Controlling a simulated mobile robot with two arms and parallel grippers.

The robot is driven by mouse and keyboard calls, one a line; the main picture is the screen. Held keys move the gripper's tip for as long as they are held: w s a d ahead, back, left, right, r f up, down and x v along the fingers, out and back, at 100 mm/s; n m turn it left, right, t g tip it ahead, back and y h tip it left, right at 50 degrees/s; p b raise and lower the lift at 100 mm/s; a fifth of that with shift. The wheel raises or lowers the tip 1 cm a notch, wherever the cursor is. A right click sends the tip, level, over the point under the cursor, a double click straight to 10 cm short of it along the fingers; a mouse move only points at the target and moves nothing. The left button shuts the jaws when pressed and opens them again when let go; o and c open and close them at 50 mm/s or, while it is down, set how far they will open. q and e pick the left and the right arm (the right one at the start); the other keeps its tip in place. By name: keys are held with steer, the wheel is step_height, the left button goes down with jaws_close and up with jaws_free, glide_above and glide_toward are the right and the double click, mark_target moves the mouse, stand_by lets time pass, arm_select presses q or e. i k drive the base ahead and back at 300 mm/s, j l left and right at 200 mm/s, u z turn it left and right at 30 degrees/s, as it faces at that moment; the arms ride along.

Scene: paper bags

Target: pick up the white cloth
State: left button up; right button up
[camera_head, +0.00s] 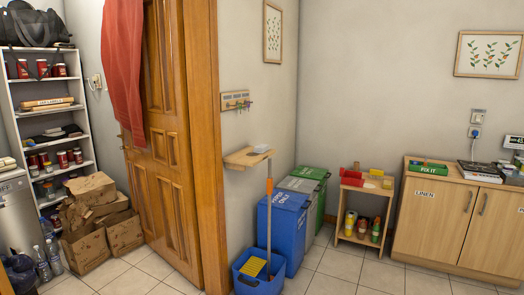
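I cannot make out a white cloth for certain in the head view. A small pale grey-white item (261,148) lies on the small wooden wall shelf (240,158); it is too small to tell what it is. Another pale, flat item (7,162) is at the left edge above the grey appliance, and I cannot tell what it is either. A red cloth (123,60) hangs over the top of the wooden door. Neither of my grippers is in view.
A blue bucket (247,284) with a long handle stands before blue, grey and green bins (288,225). Paper bags or boxes (88,190) and bottles crowd the left floor by a white shelf unit (12,125). A linen cabinet (432,215) stands right. Tiled floor (335,270) is clear in front.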

mark_target(260, 148)
steer(key=i+l+u, duration=0.1)
steer(key=i+l, duration=0.5)
steer(key=i, duration=0.2)
steer(key=i+l+u, duration=0.1)
steer(key=i+l, duration=0.5)
steer(key=i, duration=0.15)
